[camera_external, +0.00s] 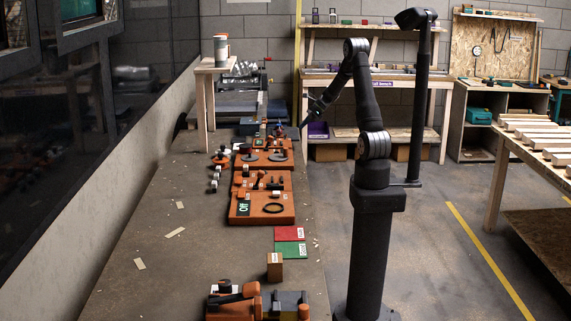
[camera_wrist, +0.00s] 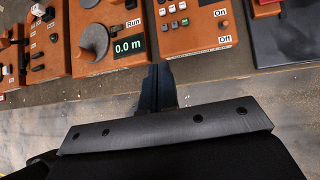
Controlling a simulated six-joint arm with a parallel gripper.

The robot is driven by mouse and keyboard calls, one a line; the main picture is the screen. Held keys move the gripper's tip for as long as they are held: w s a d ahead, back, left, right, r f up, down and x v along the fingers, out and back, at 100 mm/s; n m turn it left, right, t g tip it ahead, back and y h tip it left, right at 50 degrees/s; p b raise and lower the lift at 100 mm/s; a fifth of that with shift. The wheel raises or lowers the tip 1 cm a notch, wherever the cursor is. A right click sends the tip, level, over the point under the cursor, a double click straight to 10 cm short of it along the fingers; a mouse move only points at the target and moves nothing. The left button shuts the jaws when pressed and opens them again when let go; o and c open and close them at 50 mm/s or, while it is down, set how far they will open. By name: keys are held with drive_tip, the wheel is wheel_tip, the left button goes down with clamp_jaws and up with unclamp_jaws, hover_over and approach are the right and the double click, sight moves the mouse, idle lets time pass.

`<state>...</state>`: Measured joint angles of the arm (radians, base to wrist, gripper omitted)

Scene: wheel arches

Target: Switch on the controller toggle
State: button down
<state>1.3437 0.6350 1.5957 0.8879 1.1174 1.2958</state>
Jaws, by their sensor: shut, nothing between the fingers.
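In the wrist view an orange panel (camera_wrist: 194,40) at the top carries white "On" and "Off" labels. In the external view my gripper (camera_external: 304,124) hangs beside the bench's right edge near the far orange panels; the toggle cannot be made out there.
A black box (camera_wrist: 285,35) stands at right.

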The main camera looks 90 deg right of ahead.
drive_tip(key=s+d+f+m+t+h, duration=0.2)
drive_tip(key=s+d+f+t+h, duration=0.1)
drive_tip(key=s, duration=0.5)
drive_tip(key=d+f+t, duration=0.1)
drive_tip(key=d+f, duration=0.1)
drive_tip(key=d, duration=0.1)
drive_tip(key=shift+d+h, duration=0.25)
drive_tip(key=shift+h, duration=0.05)
approach(285, 139)
drive_tip(key=f, duration=0.1)
drive_tip(key=w+f, duration=0.1)
drive_tip(key=f, duration=0.1)
drive_tip(key=shift+d+f, duration=0.1)
drive_tip(key=shift+f, duration=0.1)
drive_tip(key=shift+w+d+r, duration=0.1)
drive_tip(key=shift+w+r, duration=0.2)
drive_tip(key=shift+w, duration=0.25)
drive_tip(key=shift+w+d+r, duration=0.1)
drive_tip(key=shift+w+r, duration=0.2)
drive_tip(key=shift+w, duration=0.25)
drive_tip(key=shift+w+d+r, duration=0.1)
drive_tip(key=shift+w+r, duration=0.1)
drive_tip(key=shift+w, duration=0.4)
drive_tip(key=shift+r+g, duration=0.15)
drive_tip(key=shift+g, duration=0.35)
drive_tip(key=shift+w+r+g, duration=0.15)
drive_tip(key=shift+w+g, duration=0.05)
drive_tip(key=shift+g, duration=0.6)
